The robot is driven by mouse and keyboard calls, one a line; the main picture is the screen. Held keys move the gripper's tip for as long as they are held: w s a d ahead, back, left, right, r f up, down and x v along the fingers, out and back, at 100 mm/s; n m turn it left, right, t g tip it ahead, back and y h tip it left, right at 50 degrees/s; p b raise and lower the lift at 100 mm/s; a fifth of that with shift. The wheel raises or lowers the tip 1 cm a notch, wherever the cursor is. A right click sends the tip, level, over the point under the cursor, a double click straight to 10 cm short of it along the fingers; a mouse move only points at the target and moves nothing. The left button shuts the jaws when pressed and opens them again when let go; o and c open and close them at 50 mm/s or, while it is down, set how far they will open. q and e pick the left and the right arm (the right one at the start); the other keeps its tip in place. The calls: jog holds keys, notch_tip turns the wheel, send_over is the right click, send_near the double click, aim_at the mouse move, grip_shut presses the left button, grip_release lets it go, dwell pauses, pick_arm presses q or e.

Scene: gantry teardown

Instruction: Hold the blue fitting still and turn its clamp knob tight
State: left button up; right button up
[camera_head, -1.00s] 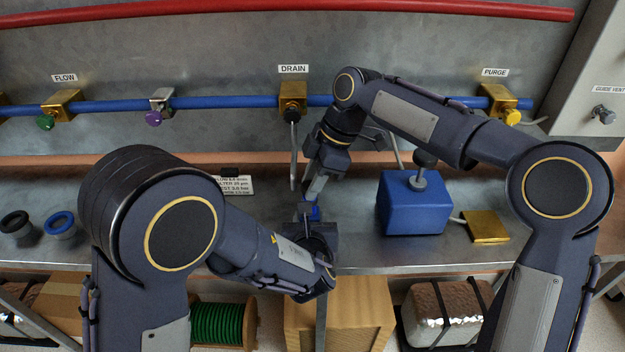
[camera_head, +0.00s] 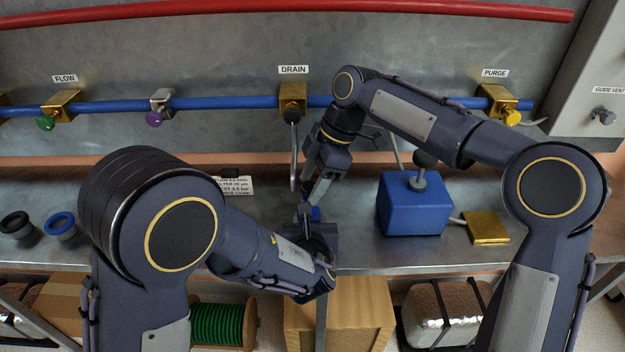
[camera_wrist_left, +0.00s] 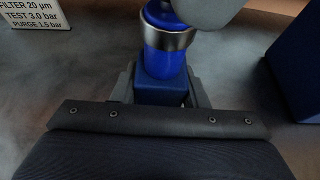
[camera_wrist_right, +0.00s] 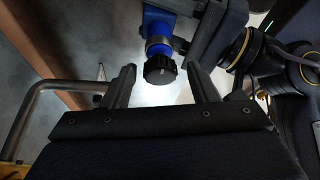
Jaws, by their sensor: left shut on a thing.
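The blue fitting (camera_head: 315,214) stands over the bench near the middle of the head view, largely covered by my grippers. In the left wrist view the fitting (camera_wrist_left: 164,65) has a metal collar, and my left gripper (camera_wrist_left: 162,88) is shut on its lower blue body. My right gripper (camera_head: 312,190) reaches down to the fitting from above. In the right wrist view the black clamp knob (camera_wrist_right: 160,69) sits at the end of the fitting. My right gripper's (camera_wrist_right: 161,74) open fingers stand either side of the knob, with visible gaps.
A blue box (camera_head: 413,207) with a black-topped post stands right of my right gripper, beside a brass plate (camera_head: 486,227). A bent metal handle (camera_head: 294,155) hangs from the DRAIN valve (camera_head: 293,96), close left of my right gripper. Two ring-topped cups stand at far left.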

jog(key=v, duration=1.2)
pick_arm(q)
jog(key=o, duration=1.2)
